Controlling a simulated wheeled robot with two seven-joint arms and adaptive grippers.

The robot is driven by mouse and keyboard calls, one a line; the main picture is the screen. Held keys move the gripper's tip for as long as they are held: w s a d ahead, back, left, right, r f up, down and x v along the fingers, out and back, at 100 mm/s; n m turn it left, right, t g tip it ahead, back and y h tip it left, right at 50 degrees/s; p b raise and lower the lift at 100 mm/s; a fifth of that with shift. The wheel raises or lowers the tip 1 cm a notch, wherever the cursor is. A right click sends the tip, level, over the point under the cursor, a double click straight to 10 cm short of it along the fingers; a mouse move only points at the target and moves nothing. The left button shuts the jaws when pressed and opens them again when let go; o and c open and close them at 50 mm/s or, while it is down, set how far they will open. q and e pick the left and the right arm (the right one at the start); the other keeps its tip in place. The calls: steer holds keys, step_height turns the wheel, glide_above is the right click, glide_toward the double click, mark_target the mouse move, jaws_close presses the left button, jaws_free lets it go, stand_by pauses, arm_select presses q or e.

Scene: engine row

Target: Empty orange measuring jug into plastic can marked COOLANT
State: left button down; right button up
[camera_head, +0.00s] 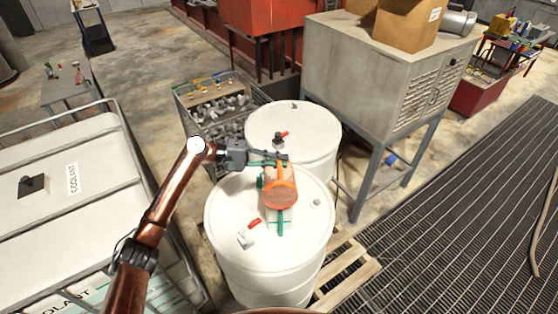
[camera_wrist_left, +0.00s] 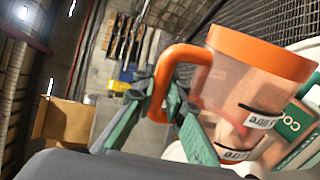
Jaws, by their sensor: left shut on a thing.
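My left gripper (camera_head: 272,160) is shut on the handle of the orange measuring jug (camera_head: 281,192), above the front white drum. In the left wrist view the jug (camera_wrist_left: 255,85) has an orange rim and handle, a clear pinkish body and "litre" marks. The green gripper fingers (camera_wrist_left: 178,112) are around its handle. I cannot tell its liquid level or exact tilt. A pale can with a green label, partly reading "COO" (camera_wrist_left: 296,122), is close behind the jug; in the head view the jug mostly hides it (camera_head: 281,220). My right gripper is out of view.
The front white drum (camera_head: 230,215) has a red-handled tap (camera_head: 249,234) on top. A second drum (camera_head: 315,125) stands behind it. A large white tank (camera_head: 110,185), also labelled COOLANT, is at left. A grey cabinet (camera_head: 345,65) stands at right.

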arm_select(q)
steer(key=shift+w+r+n+g, duration=0.15)
steer(key=shift+w+n, duration=0.15)
steer(key=shift+w, duration=0.2)
steer(key=shift+w+r+n+g, duration=0.15)
steer(key=shift+w+n, duration=0.15)
steer(key=shift+w, duration=0.2)
stand_by(2.2)
